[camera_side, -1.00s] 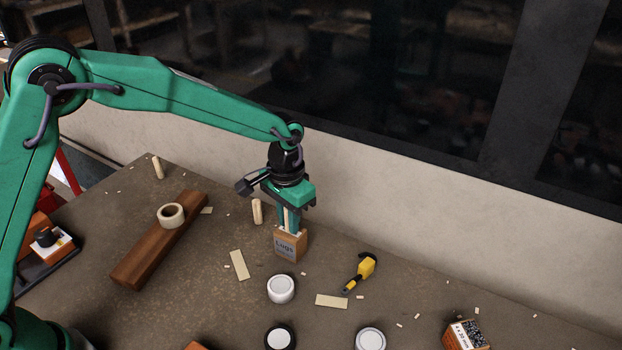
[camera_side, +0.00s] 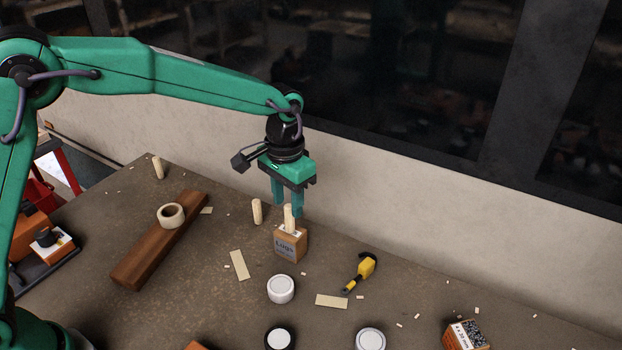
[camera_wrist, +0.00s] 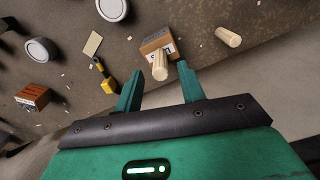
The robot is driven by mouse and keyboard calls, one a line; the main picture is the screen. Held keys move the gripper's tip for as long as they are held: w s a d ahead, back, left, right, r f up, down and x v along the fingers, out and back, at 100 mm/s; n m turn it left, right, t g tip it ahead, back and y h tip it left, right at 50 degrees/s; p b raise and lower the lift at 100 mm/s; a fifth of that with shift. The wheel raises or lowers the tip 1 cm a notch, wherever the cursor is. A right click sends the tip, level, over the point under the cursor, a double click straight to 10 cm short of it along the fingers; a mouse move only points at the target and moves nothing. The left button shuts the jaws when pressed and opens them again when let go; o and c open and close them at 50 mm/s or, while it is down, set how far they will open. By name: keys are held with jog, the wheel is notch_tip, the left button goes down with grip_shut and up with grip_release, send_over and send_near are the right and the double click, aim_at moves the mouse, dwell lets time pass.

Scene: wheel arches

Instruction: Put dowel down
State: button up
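A pale wooden dowel (camera_side: 289,216) stands upright on or in the top of a small brown box labelled "Lugs" (camera_side: 290,246). My gripper (camera_side: 287,212) is directly above the box, its two fingers apart. In the wrist view the dowel (camera_wrist: 160,66) shows end-on between and beyond the open fingertips (camera_wrist: 158,72), with a gap on each side. The box (camera_wrist: 157,43) is behind it. How deep the dowel sits in the box is hidden.
A dark wooden beam (camera_side: 150,255) with a tape roll (camera_side: 171,215) lies to the left. A yellow-and-black tool (camera_side: 361,272) lies right of the box. White-topped jars (camera_side: 281,289) and flat wooden strips (camera_side: 239,265) are in front. A wall runs close behind.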

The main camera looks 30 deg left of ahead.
aim_at(285, 207)
notch_tip(285, 207, up, 7)
jog(key=shift+r, duration=0.1)
dwell(0.3)
dwell(0.4)
jog(key=shift+s+a+r, duration=0.15)
jog(key=shift+a+r, duration=0.05)
jog(key=shift+a, duration=0.05)
jog(key=s+a+r+n+t, duration=0.1)
jog(key=s+a+r+t, duration=0.1)
jog(key=s+a+r, duration=0.4)
jog(key=s+a+r+n+t, duration=0.1)
jog(key=s+a+t, duration=0.1)
jog(key=s+a, duration=0.8)
jog(key=s+a+f+n+t, duration=0.1)
jog(key=s+a+f, duration=0.1)
jog(key=s, duration=0.6)
jog(key=shift+f+t, duration=0.3)
jog(key=shift+f, duration=0.2)
